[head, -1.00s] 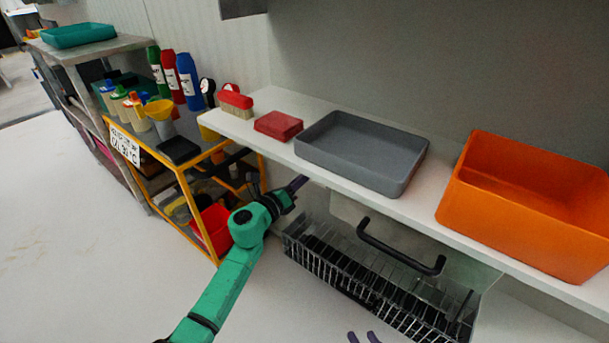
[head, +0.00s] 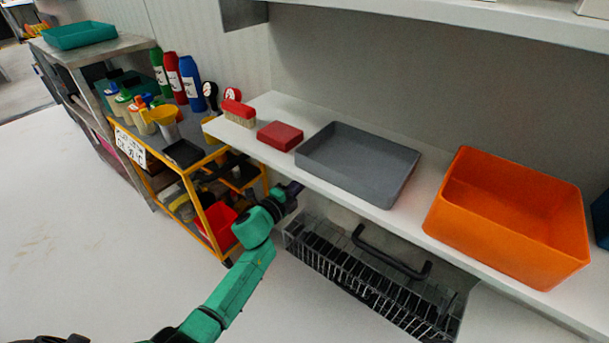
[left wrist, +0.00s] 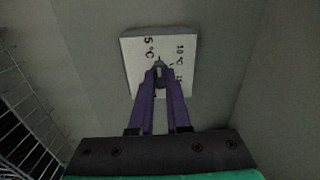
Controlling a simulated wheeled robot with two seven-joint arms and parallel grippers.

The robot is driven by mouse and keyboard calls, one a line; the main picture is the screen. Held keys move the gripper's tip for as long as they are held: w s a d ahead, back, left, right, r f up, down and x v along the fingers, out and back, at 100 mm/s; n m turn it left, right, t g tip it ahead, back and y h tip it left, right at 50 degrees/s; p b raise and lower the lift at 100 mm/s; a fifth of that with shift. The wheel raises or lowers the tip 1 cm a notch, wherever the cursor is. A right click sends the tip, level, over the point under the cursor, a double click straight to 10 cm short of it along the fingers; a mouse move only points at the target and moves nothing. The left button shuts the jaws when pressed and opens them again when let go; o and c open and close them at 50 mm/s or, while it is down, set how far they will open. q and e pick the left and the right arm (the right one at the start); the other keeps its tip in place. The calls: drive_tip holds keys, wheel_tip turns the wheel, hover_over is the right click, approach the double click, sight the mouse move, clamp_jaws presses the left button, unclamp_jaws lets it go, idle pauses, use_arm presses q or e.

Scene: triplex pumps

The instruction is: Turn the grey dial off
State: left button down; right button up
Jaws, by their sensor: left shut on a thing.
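In the left wrist view, a white plate (left wrist: 177,50) marked 5 °C and 10 °C, with part of another mark, is on a dim grey surface. The small grey dial (left wrist: 159,64) is at its middle, mostly covered by my fingertips. My left gripper (left wrist: 160,71) has its purple fingers closed together on the dial. In the head view my left gripper (head: 294,188) reaches in under the white shelf from the left; the dial and plate are hidden there. My right gripper is out of view.
The white shelf (head: 412,222) above my left gripper holds a red box (head: 280,136), a grey tray (head: 357,165) and an orange bin (head: 505,218). A wire basket (head: 370,283) with a dark handle is to its right. A yellow-framed cart (head: 196,205) stands left.

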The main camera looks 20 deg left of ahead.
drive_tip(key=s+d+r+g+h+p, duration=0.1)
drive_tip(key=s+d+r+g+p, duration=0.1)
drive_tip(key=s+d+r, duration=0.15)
use_arm(q)
drive_tip(key=shift+f+n+p, duration=0.1)
drive_tip(key=shift+n+p, duration=0.5)
drive_tip(key=shift+n, duration=2.6)
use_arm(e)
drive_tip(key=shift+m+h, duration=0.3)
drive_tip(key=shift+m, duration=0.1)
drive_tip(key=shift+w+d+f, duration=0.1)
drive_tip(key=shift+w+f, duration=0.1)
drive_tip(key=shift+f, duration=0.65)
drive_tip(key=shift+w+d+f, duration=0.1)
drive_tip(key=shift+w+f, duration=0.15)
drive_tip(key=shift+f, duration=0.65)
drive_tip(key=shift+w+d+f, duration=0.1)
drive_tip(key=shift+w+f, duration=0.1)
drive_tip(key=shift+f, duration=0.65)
use_arm(q)
drive_tip(key=c, duration=0.9)
unclamp_jaws()
